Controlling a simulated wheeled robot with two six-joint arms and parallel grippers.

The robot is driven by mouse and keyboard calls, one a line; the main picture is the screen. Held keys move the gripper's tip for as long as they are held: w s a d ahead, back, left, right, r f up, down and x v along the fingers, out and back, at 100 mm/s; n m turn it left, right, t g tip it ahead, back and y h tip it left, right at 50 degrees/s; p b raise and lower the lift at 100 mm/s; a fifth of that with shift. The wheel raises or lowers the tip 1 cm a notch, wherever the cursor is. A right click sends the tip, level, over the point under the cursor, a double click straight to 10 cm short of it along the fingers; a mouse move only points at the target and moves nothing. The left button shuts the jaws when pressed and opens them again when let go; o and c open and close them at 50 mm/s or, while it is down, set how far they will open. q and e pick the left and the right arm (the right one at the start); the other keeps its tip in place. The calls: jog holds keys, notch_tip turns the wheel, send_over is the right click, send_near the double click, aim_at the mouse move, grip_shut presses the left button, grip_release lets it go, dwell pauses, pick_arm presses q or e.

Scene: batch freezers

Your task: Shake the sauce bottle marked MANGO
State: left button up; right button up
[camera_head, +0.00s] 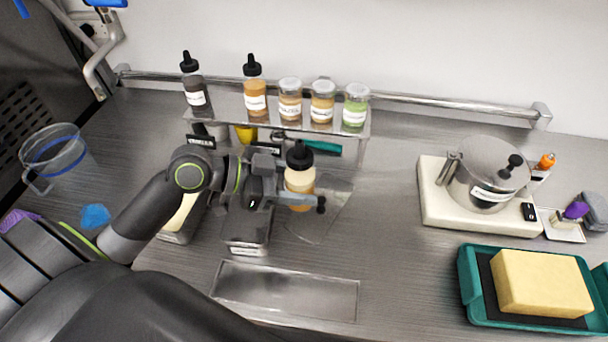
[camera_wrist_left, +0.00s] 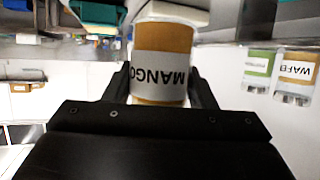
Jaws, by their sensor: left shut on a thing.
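The sauce bottle marked MANGO (camera_wrist_left: 163,62) fills the middle of the left wrist view, its label upside down there. In the head view the bottle (camera_head: 300,181) has a black nozzle cap and orange-tan contents and looks roughly upright. My left gripper (camera_head: 299,198) is shut around its body, with a finger on each side in the left wrist view (camera_wrist_left: 160,88). The bottle is in front of the shelf, over a clear sheet-like item; I cannot tell how high it is. My right gripper is not in view.
A raised shelf (camera_head: 335,128) behind carries dark and orange bottles and several lidded jars. A clear jug (camera_head: 55,158) stands left. A lidded pot (camera_head: 487,175) sits on a cream base right. A teal tray (camera_head: 470,290) holds a yellow block. The centre-right counter is clear.

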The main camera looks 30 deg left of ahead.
aim_at(293, 156)
pick_arm(q)
jog(key=shift+s+r, duration=0.1)
jog(key=shift+r, duration=3.5)
notch_tip(293, 156, down, 7)
jog(key=shift+f, duration=0.15)
